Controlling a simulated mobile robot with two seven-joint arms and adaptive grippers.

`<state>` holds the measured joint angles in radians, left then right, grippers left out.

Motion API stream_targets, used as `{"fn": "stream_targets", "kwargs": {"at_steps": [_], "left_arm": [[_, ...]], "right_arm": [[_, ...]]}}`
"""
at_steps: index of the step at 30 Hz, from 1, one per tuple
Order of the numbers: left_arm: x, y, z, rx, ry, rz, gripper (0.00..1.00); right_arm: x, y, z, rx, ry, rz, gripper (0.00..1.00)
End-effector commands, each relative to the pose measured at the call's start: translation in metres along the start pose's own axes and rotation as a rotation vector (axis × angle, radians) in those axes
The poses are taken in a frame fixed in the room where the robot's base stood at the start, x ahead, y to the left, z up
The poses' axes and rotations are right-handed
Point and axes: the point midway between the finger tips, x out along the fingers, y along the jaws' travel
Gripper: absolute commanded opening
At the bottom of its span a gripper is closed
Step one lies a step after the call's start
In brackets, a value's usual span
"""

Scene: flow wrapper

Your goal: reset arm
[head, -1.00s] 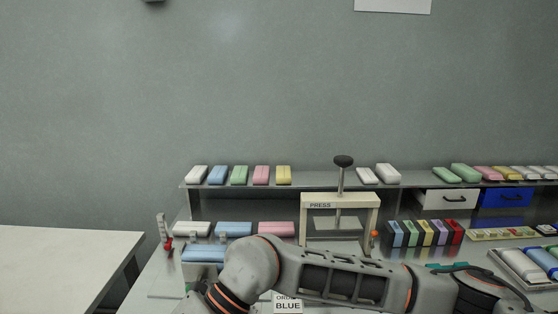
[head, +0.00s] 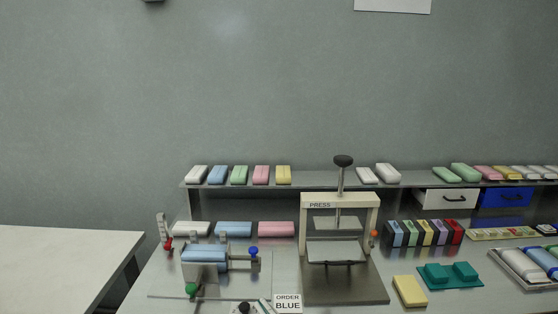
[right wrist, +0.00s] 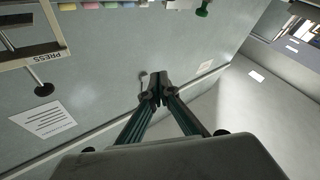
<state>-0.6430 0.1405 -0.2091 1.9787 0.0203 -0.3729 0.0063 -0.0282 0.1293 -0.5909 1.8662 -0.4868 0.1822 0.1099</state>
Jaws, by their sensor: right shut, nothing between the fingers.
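My right gripper (right wrist: 157,90) is shut and empty in the right wrist view, its fingertips together in front of the grey wall. In the head view only a small part of my right gripper (head: 252,307) shows at the bottom edge, left of the ORDER BLUE sign (head: 288,303). It seems apart from the things on the bench. My left gripper is not in view.
The bench holds a wrapper with a blue roll (head: 204,258), a PRESS frame (head: 309,230), a yellow block (head: 409,291) and a teal fixture (head: 436,283). A shelf (head: 325,183) with coloured blocks stands behind. A white table (head: 60,265) is at left.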

Motion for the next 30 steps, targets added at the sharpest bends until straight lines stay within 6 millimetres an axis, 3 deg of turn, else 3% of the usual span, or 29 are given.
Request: {"fn": "stream_targets", "kwargs": {"at_steps": [1,3,5,9,12,16,18,21,30], "left_arm": [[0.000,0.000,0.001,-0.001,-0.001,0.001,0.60],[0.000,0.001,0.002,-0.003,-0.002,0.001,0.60],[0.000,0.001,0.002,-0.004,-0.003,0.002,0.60],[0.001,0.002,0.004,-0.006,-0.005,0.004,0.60],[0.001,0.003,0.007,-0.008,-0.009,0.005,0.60],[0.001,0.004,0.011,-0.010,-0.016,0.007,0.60],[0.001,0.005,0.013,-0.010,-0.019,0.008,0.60],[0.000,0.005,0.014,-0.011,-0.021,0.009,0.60],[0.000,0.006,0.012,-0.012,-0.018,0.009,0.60]], "right_arm": [[-0.026,0.005,0.032,0.037,-0.100,0.039,0.00],[-0.061,0.011,0.072,0.079,-0.231,0.085,0.00],[-0.095,0.013,0.103,0.112,-0.342,0.118,0.00],[-0.184,0.009,0.164,0.184,-0.590,0.173,0.00],[-0.246,0.002,0.193,0.227,-0.745,0.197,0.00],[-0.312,-0.009,0.215,0.269,-0.897,0.210,0.00],[-0.335,-0.013,0.220,0.284,-0.950,0.213,0.00],[-0.354,-0.017,0.224,0.296,-0.992,0.215,0.00],[-0.359,-0.017,0.225,0.299,-1.004,0.215,0.00]]}}
